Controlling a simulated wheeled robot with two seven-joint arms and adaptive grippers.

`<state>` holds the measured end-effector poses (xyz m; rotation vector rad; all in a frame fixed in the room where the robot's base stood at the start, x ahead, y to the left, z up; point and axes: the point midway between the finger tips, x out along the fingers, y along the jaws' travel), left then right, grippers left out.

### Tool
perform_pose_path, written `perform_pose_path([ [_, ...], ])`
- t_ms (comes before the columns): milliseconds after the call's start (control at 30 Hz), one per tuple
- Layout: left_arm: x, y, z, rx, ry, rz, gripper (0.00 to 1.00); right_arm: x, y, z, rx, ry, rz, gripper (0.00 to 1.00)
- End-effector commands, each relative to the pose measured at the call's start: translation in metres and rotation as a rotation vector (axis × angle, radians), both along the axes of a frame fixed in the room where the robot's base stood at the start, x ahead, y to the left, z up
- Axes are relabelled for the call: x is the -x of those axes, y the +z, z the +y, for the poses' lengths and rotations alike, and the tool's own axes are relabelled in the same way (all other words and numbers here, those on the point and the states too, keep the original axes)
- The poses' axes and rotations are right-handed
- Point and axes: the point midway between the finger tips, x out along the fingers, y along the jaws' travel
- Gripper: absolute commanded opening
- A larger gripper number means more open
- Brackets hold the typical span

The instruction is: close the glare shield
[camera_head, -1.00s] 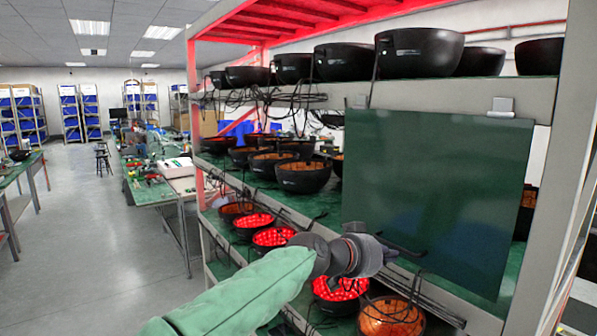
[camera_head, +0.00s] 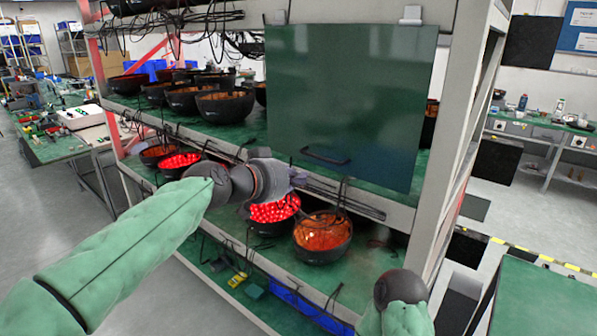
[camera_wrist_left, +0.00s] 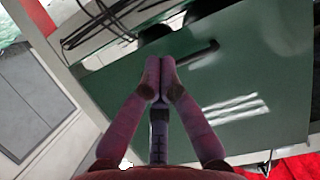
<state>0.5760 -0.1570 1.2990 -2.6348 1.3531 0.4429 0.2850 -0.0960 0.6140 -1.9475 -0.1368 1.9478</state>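The glare shield (camera_head: 345,95) is a flat dark green panel hanging from two pale clips in front of the rack's middle level. Its dark bar handle (camera_head: 325,158) is near the lower edge. In the left wrist view the shield (camera_wrist_left: 225,85) fills much of the picture, with the handle (camera_wrist_left: 192,58) beyond and right of the fingertips. My left gripper (camera_head: 296,179) is just below and left of the handle. Its fingertips (camera_wrist_left: 155,76) meet with nothing between them, apart from the handle. My right arm shows at the bottom right, but its gripper is not visible.
The metal rack (camera_head: 448,130) holds several black bowls (camera_head: 224,105), some glowing red (camera_head: 275,210) or orange (camera_head: 322,238). Cables hang along its shelves. A green table (camera_head: 545,298) stands at the lower right. Open floor lies left of the rack.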

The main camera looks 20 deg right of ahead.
Motion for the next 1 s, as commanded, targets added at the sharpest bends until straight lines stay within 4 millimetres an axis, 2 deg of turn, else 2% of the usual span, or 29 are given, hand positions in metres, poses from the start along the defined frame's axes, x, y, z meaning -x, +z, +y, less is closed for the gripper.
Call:
perform_pose_path([
  [433,0.037,-0.015,0.050,-0.003,0.000,0.005,0.00,-0.001,-0.006,0.000,0.000,-0.002,-0.002,0.00],
  [667,0.046,-0.020,0.063,-0.005,-0.002,0.007,0.00,-0.001,-0.007,-0.001,0.000,-0.002,-0.002,0.00],
  [733,0.044,-0.026,0.065,-0.009,0.005,0.016,0.00,-0.001,-0.007,-0.001,0.000,-0.002,-0.002,0.00],
  [767,0.042,-0.032,0.066,-0.012,0.010,0.026,0.00,-0.001,-0.007,-0.001,0.000,-0.002,-0.002,0.00],
  [867,0.028,-0.066,0.070,-0.031,0.047,0.081,0.00,-0.001,-0.007,-0.001,0.000,-0.002,-0.002,0.00],
  [967,0.010,-0.120,0.081,-0.060,0.107,0.165,0.00,-0.001,-0.007,-0.001,0.000,-0.003,-0.001,0.00],
  [1000,0.003,-0.145,0.086,-0.074,0.135,0.204,0.00,-0.001,-0.007,-0.001,0.000,-0.002,-0.002,0.00],
])
